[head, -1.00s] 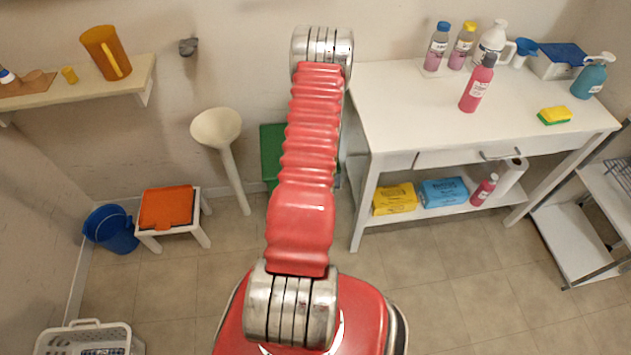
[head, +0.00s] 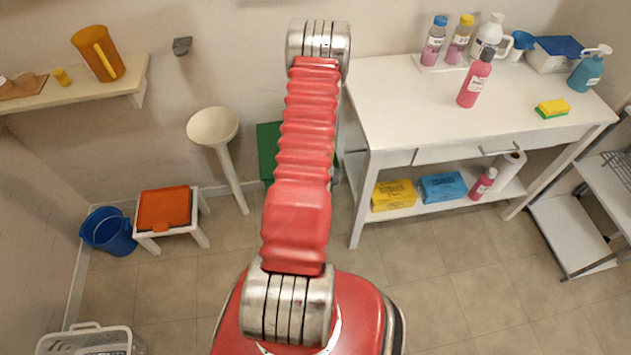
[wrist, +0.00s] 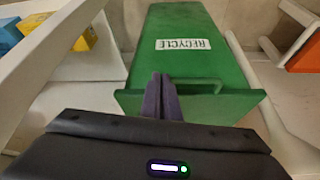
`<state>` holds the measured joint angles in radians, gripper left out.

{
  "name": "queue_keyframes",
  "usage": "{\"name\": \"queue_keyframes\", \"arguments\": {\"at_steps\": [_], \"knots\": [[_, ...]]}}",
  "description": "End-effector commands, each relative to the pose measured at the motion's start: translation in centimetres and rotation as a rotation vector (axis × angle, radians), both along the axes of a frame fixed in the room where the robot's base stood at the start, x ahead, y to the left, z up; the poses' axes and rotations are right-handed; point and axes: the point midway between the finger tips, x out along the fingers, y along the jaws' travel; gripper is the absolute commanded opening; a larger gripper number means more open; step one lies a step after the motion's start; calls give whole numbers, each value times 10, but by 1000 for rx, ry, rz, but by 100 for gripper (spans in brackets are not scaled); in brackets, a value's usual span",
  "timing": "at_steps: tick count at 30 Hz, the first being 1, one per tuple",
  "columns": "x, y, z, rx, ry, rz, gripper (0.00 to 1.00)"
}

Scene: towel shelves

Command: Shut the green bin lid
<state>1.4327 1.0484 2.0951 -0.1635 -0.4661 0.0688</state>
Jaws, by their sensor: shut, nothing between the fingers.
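The green bin (head: 267,145) stands by the back wall, left of the white table. My arm hides most of it in the head view. In the wrist view a large green panel of the bin (wrist: 180,45) fills the upper middle, with a white "RECYCLE" label (wrist: 183,44) that reads upside down. A green lip (wrist: 225,103) runs along its near edge. I cannot tell clearly whether this panel is the lid or how far the lid is open. My gripper (wrist: 161,80) is shut and empty, its dark fingertips over the lip; contact is unclear.
The white table (head: 450,110) with bottles stands right of the bin; yellow (head: 393,195) and blue (head: 443,188) boxes lie on its lower shelf. A white funnel-topped stand (head: 213,127), an orange-topped stool (head: 165,208) and a blue bucket (head: 107,232) are to the left. The floor between is clear.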

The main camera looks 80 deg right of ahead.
Motion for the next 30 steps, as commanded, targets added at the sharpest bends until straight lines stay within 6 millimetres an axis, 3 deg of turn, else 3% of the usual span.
{"name": "queue_keyframes", "arguments": {"at_steps": [1, 7, 21, 30], "knots": [[2, -12, 7, -31, -6, -2, 0], [0, -10, 43, -69, -12, 7, 0], [-27, 72, 30, -62, -10, 14, 0], [-33, 88, 28, -66, -11, 16, 0]]}}
